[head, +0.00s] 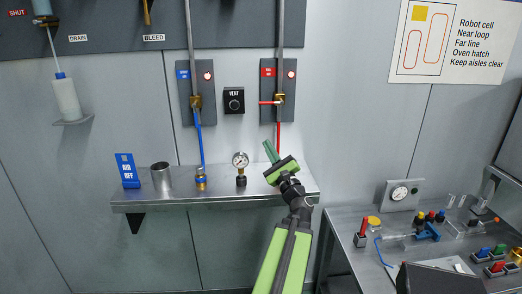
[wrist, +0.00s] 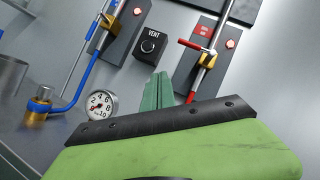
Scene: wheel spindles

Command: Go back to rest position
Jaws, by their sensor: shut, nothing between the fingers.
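My gripper (head: 270,151) is at the end of my green and black arm, above the right end of the steel wall shelf (head: 225,195). It points up toward the wall panel under the red line. In the wrist view the green fingers (wrist: 157,91) are closed together with nothing between them. The fingertips show just below the VENT knob (wrist: 150,45) and left of the red hose. I cannot tell how far they are from the wall.
A pressure gauge (head: 240,162), a brass fitting (head: 201,180), a steel cup (head: 161,177) and a blue sign (head: 127,170) stand on the shelf. A bench (head: 345,240) with a gauge box (head: 400,194) and coloured parts is at right. A red valve handle (wrist: 196,45) is near my gripper.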

